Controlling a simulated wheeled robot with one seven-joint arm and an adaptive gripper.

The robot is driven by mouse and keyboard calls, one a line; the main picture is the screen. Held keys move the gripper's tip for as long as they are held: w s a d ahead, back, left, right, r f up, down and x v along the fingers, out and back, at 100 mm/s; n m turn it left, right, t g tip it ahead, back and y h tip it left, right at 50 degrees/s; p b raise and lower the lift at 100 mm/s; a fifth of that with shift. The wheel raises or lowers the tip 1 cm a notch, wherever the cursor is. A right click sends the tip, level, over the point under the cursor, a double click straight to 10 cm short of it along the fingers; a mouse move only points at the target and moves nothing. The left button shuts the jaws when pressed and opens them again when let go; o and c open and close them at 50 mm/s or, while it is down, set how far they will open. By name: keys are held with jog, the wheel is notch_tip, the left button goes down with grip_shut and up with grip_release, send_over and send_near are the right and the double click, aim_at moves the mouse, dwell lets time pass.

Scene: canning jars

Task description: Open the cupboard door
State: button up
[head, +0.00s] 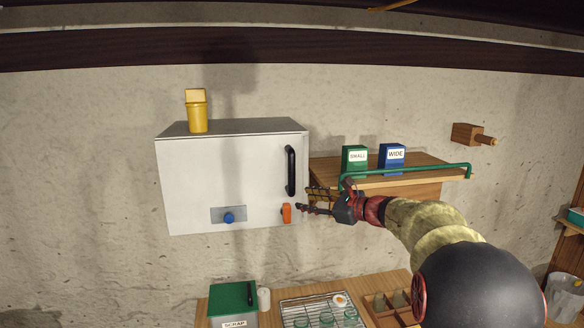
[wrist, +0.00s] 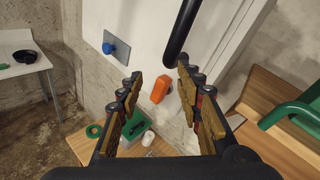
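The cupboard (head: 190,185) is a pale box on the wall, and its door looks closed. A black vertical bar handle (head: 291,171) is at the door's right side; its lower end shows at the top of the wrist view (wrist: 181,35). Below the handle is an orange latch (head: 286,213), also in the wrist view (wrist: 161,89). A blue knob on a metal plate (head: 229,217) is at the lower middle. My gripper (head: 302,198) is just right of the latch. In the wrist view its fingers (wrist: 158,76) are apart and empty, with the latch showing between them.
A wooden shelf (head: 330,179) with a green rail (head: 420,171) and green and blue boxes is close on the right. A yellow container (head: 197,112) stands on the cupboard. Below, a bench holds a green-lidded bin (head: 230,298) and a wire rack with jars.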

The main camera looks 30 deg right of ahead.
notch_tip(320, 180, up, 7)
jog(key=m+t, duration=0.2)
jog(key=m, duration=0.2)
jog(key=p, duration=0.2)
send_over(292, 191)
jog(key=w, duration=0.1)
jog(key=shift+w+d+f, duration=0.1)
jog(key=shift+d, duration=0.15)
jog(key=shift+c, duration=1.2)
grip_shut()
